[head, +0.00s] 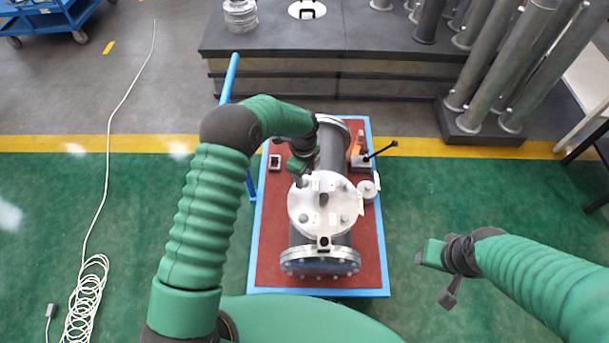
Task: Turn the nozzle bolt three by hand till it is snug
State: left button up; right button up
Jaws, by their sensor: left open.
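The flanged shell (333,150) is a grey cylinder lying on a red-topped cart. A round silver nozzle flange (341,203) faces up on it, with several small bolts and light marks. I cannot tell which bolt is number three. My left gripper (300,178) is open over the flange's upper left edge, its dark fingertips pointing down. The arm and gripper hide part of the shell and that edge, and I cannot tell whether a bolt is between the fingers. My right gripper (441,272) is off to the right over the green floor, away from the cart; its jaw opening is unclear.
The blue-edged cart (270,270) carries a small dark box (275,162), a round metal part (368,190) and an orange-based tool with a black handle (378,152). A dark bench (290,60) and standing metal tubes (490,60) are behind. A white cable (88,300) lies left.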

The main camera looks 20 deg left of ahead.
aim_at(305, 180)
pick_arm(q)
notch_tip(305, 180, up, 16)
jog(key=p, duration=0.1)
jog(key=shift+r+p, duration=0.25)
jog(key=shift+p, duration=0.1)
jog(key=s+a+r+n+t+p, duration=0.1)
jog(key=s+r+n+p, duration=0.2)
jog(key=s+n, duration=0.7)
jog(key=s+a+r+n+t+p, duration=0.1)
jog(key=s+r+n+p, duration=0.2)
jog(key=s+n, duration=0.8)
jog(key=shift+s+a+r+t, duration=0.3)
jog(key=shift+s+a+r, duration=0.1)
jog(key=shift+s+r, duration=0.45)
